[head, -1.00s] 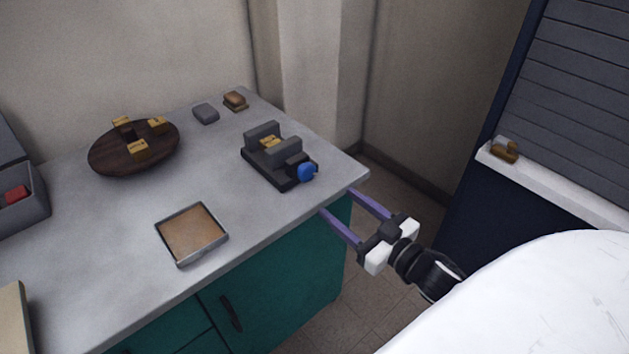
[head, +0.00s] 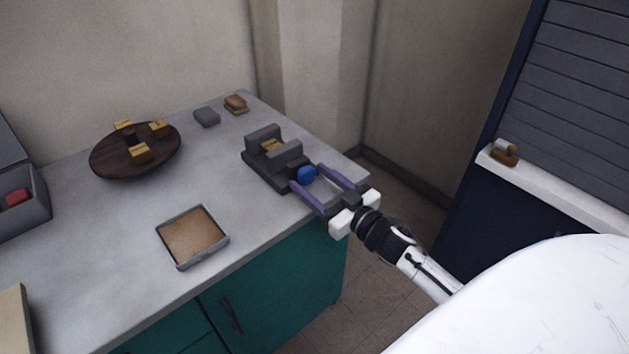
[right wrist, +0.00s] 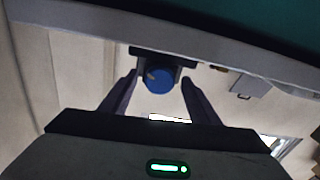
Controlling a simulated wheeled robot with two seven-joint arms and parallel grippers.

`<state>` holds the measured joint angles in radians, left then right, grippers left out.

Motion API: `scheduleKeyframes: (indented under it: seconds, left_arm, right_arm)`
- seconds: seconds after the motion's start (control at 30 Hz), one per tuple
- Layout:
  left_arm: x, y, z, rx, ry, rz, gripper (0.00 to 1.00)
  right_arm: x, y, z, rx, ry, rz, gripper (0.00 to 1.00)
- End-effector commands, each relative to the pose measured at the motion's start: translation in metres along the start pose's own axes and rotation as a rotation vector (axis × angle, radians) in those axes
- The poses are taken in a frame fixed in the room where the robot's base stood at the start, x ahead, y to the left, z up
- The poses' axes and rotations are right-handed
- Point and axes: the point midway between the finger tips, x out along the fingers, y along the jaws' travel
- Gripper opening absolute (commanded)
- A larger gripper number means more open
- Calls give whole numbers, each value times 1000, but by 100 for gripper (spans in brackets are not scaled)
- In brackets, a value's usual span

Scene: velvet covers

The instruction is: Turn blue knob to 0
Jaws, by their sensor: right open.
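The blue knob (head: 307,175) is on the front end of a dark grey vise-like device (head: 262,172) near the counter's right corner. My right gripper (head: 306,174) is open, with its two purple fingers on either side of the knob. In the right wrist view the knob (right wrist: 159,80) sits between the spread fingertips (right wrist: 158,80), with a visible gap on each side. A small pale mark shows on the knob's face there; no numbers can be read. My left gripper is not in view.
A shallow square tray (head: 192,237) lies on the grey counter (head: 120,245), left of the gripper. A round dark wooden board (head: 110,160) holds several yellowish blocks. A grey block (head: 207,116) and a brown block (head: 236,104) lie at the back. Open floor lies right of the counter.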

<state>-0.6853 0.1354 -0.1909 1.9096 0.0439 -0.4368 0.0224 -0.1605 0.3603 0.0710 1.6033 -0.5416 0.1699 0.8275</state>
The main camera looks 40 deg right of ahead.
Motion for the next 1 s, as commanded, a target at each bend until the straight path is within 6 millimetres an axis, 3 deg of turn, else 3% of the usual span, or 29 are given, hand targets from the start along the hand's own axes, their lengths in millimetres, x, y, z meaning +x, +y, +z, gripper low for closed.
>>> scheduleKeyframes:
  seconds: [0.1,0.33,0.67,1.0]
  left_arm:
    - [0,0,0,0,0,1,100]
    - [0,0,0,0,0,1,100]
    - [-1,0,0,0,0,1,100]
    - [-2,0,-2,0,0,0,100]
  right_arm:
    - [0,0,0,0,0,0,52]
    - [0,0,0,0,0,0,15]
    - [-1,0,0,-46,0,0,15]
    - [0,0,0,-280,0,1,15]
